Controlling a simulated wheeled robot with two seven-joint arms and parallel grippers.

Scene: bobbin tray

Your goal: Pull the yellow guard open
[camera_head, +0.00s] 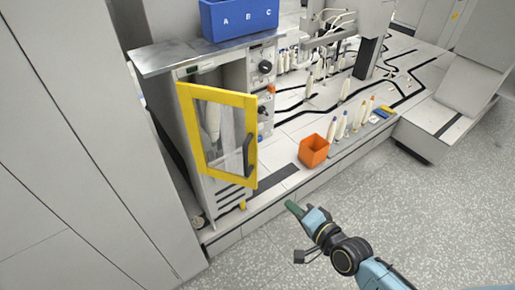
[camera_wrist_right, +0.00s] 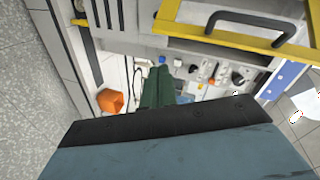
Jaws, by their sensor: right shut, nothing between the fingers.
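The yellow guard (camera_head: 249,103) is a framed door with a clear pane on the grey cabinet at the left of the head view. Its free right edge appears swung out from the cabinet front, so it stands partly open. Its black handle (camera_head: 249,155) is on the right side of the frame. In the right wrist view the yellow frame (camera_wrist_right: 198,33) and the handle (camera_wrist_right: 245,20) show at the top. My right gripper (camera_head: 290,206) has green fingers, shut and empty, apart from the handle to its lower right. The fingers also show in the wrist view (camera_wrist_right: 159,80). My left gripper is out of view.
A blue bin (camera_head: 240,20) marked A B C sits on the cabinet's top. An orange box (camera_head: 314,151) stands on the platform right of the guard, with several pale bobbins (camera_head: 341,128) nearby. The speckled floor (camera_head: 430,215) at the lower right is clear.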

